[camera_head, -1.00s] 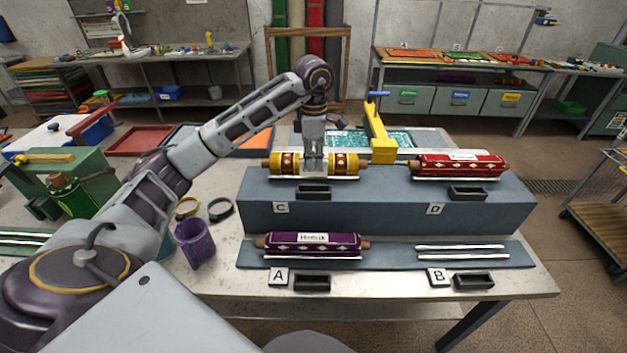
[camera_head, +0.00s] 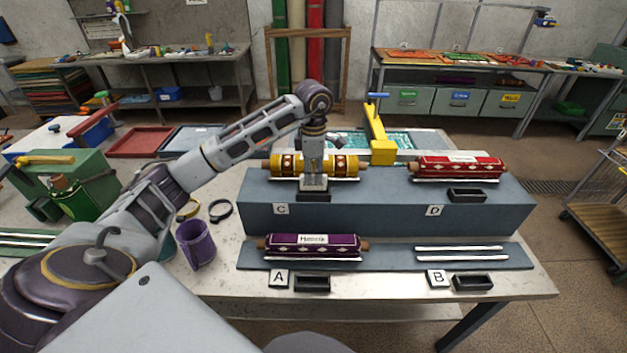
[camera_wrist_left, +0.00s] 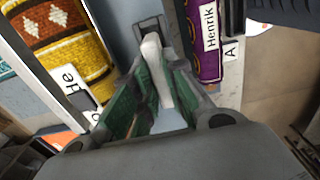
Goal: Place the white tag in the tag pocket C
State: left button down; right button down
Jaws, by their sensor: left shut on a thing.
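My left gripper (camera_head: 313,184) points down at the small black tag pocket C (camera_head: 314,197), in front of the yellow patterned roll (camera_head: 287,165). In the left wrist view it is shut on the white tag (camera_wrist_left: 156,68), seen nearly edge-on between green-padded fingers. The tag's far end is close to pocket C (camera_wrist_left: 149,28); I cannot tell whether it is inside. The plate marked C (camera_head: 281,210) is on the front face of the blue-grey step (camera_head: 380,216). My right gripper is not in view.
A purple roll labelled Henrik (camera_head: 290,243) lies on the lower step, with pocket A (camera_head: 312,284) in front. A red roll (camera_head: 462,167) and pocket D (camera_head: 467,195) are to the right. Empty rails (camera_head: 462,253) lie behind pocket B (camera_head: 473,282).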

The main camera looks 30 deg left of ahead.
aim_at(314, 175)
pick_arm(q)
jog(key=shift+f, duration=1.3)
jog(key=shift+f, duration=0.15)
jog(key=c, duration=1.5)
grip_release()
jog(key=shift+o, duration=0.2)
jog(key=shift+r, duration=0.2)
jog(key=shift+r+b, duration=0.45)
jog(key=shift+r, duration=3.25)
jog(key=shift+r+p, duration=0.35)
jog(key=shift+r, duration=1.9)
